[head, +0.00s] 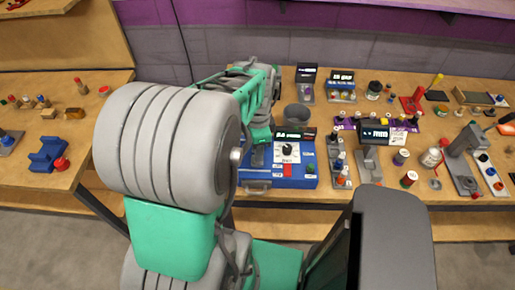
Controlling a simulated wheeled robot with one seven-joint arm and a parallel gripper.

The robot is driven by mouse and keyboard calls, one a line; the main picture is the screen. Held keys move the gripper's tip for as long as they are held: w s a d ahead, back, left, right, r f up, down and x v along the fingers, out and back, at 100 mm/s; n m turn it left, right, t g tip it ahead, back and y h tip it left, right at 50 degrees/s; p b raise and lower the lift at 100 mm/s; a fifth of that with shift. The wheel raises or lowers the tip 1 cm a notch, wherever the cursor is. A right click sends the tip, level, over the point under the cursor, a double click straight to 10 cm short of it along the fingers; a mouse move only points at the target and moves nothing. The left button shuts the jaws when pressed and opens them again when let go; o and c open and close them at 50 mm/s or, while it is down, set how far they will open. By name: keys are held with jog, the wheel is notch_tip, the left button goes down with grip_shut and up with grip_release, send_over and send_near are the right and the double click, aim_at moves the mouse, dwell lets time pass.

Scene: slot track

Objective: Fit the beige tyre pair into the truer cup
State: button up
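A blue machine (307,178) with a dark display, a white panel, a round dial and red and green buttons stands on the bench just beyond my arm. It may be the truer, but I cannot read its label. My green and grey arm reaches over the machine's left part and hides it, so I cannot make out a truer cup. I cannot make out the beige tyre pair. My gripper's fingers are hidden behind my arm.
A dark grey round bin (297,115) stands behind the machine. Racks of small parts, a black display box (374,132) and a grey press (463,160) crowd the bench to the right. A blue cradle (47,154) sits on the left bench.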

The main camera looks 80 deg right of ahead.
jog(key=shift+o, duration=0.4)
jog(key=shift+d+r, duration=0.1)
jog(key=shift+r, duration=0.45)
notch_tip(320, 180, up, 11)
jog(key=b, duration=0.1)
jog(key=w+a+n, duration=0.1)
jog(key=w+n, duration=0.1)
jog(key=w, duration=0.2)
jog(key=w+a+n, duration=0.2)
jog(key=w+n, duration=0.1)
jog(key=w, duration=0.1)
jog(key=w+a+n+h, duration=0.1)
jog(key=w+n, duration=0.1)
jog(key=w, duration=0.2)
jog(key=shift+w+a+n, duration=0.3)
jog(key=shift+w+a, duration=0.05)
jog(key=shift+a, duration=0.05)
jog(key=w+a+n+t, duration=0.1)
jog(key=w+a+n, duration=0.7)
jog(key=w+a, duration=0.2)
jog(key=w+a+f+n+t, duration=0.1)
jog(key=w+a+n, duration=0.1)
jog(key=a+n, duration=0.5)
jog(key=w+a+f+n+t+y, duration=0.1)
jog(key=w+a+f+n+t, duration=0.1)
jog(key=a+n, duration=0.6)
jog(key=a, duration=0.5)
jog(key=shift+w+a, duration=0.2)
jog(key=shift+w, duration=0.15)
